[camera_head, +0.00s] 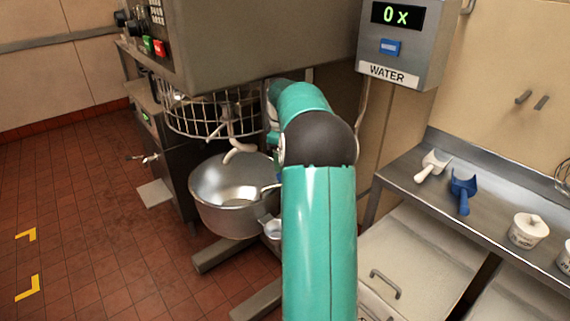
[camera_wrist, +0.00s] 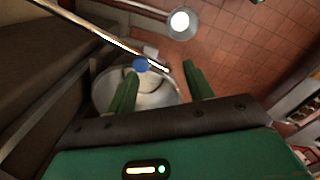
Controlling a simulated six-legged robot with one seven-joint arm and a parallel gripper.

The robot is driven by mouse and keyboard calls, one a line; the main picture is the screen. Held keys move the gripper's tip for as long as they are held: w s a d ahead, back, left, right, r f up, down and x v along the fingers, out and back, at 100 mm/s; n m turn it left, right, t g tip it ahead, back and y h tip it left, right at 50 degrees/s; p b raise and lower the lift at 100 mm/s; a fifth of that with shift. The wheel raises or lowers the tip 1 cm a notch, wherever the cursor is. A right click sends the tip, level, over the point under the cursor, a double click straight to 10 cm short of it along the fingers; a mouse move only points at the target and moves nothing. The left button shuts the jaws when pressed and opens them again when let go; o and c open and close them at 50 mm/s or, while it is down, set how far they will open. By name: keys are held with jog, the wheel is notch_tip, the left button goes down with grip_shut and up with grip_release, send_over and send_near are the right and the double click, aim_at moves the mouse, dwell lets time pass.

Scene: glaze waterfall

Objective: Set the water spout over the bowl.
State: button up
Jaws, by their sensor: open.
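The steel mixing bowl (camera_head: 235,213) stands below the mixer's wire guard; in the wrist view its rim (camera_wrist: 174,91) shows beyond my left finger. A thin metal pipe (camera_wrist: 95,32), probably the water spout, runs from the upper left of the wrist view. A blue part (camera_wrist: 140,64) is near its end, which appears in front of the bowl in the picture. My gripper (camera_wrist: 160,69) is open, with its green fingers spread around the pipe's end in the picture; I cannot tell the depth or any contact.
The water box (camera_head: 400,45) reads "0 x" and has a blue button. The mixer (camera_head: 240,45) overhangs the bowl. A steel counter (camera_head: 480,208) at right holds a white scoop (camera_head: 432,166), a blue scoop (camera_head: 462,188) and tubs. Red floor is open at left.

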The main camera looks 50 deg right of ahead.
jog(key=s+a+r, duration=0.4)
jog(key=s+a, duration=0.2)
jog(key=shift+s, duration=0.4)
jog(key=shift+a+r, duration=0.1)
